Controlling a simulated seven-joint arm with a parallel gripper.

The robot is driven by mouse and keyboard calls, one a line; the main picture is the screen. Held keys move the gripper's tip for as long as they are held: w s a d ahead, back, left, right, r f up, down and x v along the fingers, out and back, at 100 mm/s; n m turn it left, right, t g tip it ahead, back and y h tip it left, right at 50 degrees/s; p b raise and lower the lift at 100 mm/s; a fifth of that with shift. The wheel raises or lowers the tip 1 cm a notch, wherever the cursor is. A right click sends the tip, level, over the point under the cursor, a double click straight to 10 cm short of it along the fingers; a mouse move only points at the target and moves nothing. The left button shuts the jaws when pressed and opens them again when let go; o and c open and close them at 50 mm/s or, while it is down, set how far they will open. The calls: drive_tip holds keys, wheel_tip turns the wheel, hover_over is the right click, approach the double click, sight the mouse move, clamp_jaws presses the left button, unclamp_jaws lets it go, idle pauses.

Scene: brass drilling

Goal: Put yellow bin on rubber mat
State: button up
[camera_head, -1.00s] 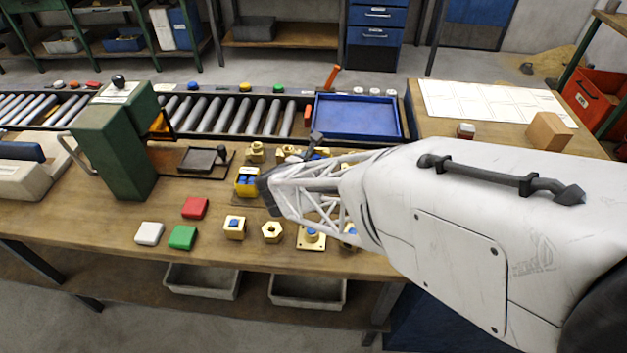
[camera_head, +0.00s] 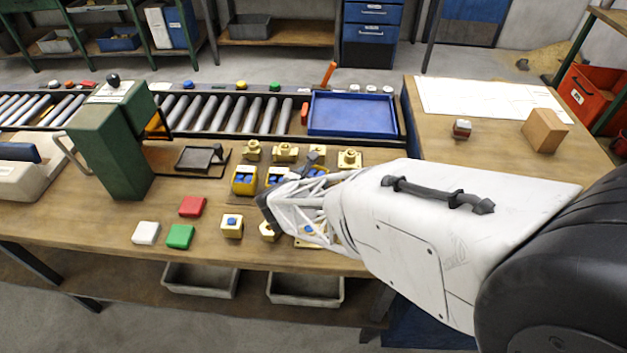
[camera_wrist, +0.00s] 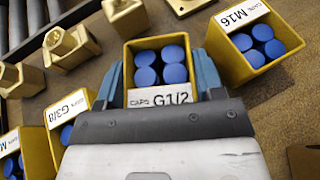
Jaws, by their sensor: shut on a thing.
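In the wrist view, the yellow bin (camera_wrist: 132,51) labelled CAPS G1/2 holds several blue caps and sits between the two fingers of my gripper (camera_wrist: 162,82), which is shut on it. It is upright. In the head view my gripper is over the row of yellow bins, and the arm hides much of the held bin. I cannot tell whether the bin is lifted clear. I cannot pick out the rubber mat with certainty; a dark flat plate (camera_head: 200,158) lies behind and left of the bins.
Close neighbours are the M16 bin (camera_wrist: 235,69) and G3/8 bin (camera_wrist: 53,114). Brass fittings (camera_head: 285,152) stand behind the row, others in front. The green press (camera_head: 112,145) stands left. A roller conveyor (camera_head: 232,113) and blue tray (camera_head: 352,115) lie behind.

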drive_tip(key=shift+f, duration=0.55)
drive_tip(key=shift+f, duration=0.15)
drive_tip(key=o, duration=0.7)
drive_tip(key=shift+r, duration=0.2)
drive_tip(key=shift+v, duration=6)
drive_tip(key=shift+w+r, duration=0.1)
